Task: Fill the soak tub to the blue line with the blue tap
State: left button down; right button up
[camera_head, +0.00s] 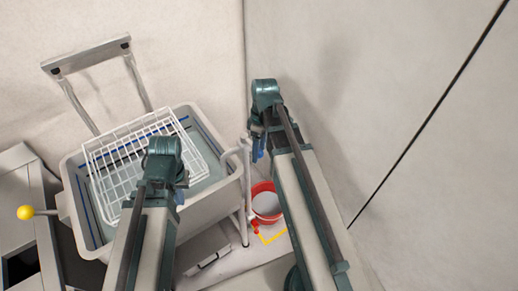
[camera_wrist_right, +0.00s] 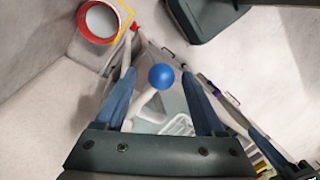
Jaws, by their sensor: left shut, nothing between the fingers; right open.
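The grey soak tub (camera_head: 215,207) stands left of centre in the head view, with a blue line (camera_head: 84,212) along its inner walls. A white wire rack (camera_head: 128,150) sits tilted at the tub; its far end is over the back rim. I cannot tell the water level. A blue ball knob (camera_wrist_right: 161,76), apparently the blue tap's, is between my right gripper's open fingers (camera_wrist_right: 158,92) in the right wrist view; contact is unclear. My right gripper (camera_head: 262,148) is beside the white pipe (camera_head: 246,180). My left gripper (camera_head: 168,178) is shut and empty over the tub's front; its fingertips are mostly hidden.
A red-rimmed bucket (camera_head: 266,203) stands on the floor right of the tub, by a red tap handle (camera_head: 254,227) and a yellow floor mark (camera_head: 272,238). A yellow ball knob (camera_head: 25,212) sticks out at the tub's left. Walls close off the back and right.

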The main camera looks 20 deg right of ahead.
jog(key=shift+r, duration=0.15)
notch_tip(320, 180, up, 13)
jog(key=w+d+p, duration=0.1)
jog(key=w+p, duration=0.1)
jog(key=p, duration=1.1)
jog(key=shift+d+r+p, duration=0.15)
jog(key=shift+d+p, duration=0.15)
jog(key=shift+d, duration=0.1)
dwell(0.7)
jog(key=s+a+f+m+h+b, duration=0.1)
jog(key=s+a+f+m+b, duration=0.1)
jog(key=s+a+f+b, duration=0.3)
jog(key=s+a+f+m+t+h+b, duration=0.1)
jog(key=s+a+f+m+b, duration=0.2)
jog(key=a+f+b, duration=0.6)
jog(key=s+a+f, duration=0.1)
jog(key=s+a, duration=0.1)
jog(key=a, duration=0.2)
jog(key=shift+a+m+h+b, duration=0.15)
jog(key=shift+m+h+b, duration=0.15)
jog(key=shift+h+b, duration=0.1)
jog(key=shift+a, duration=0.1)
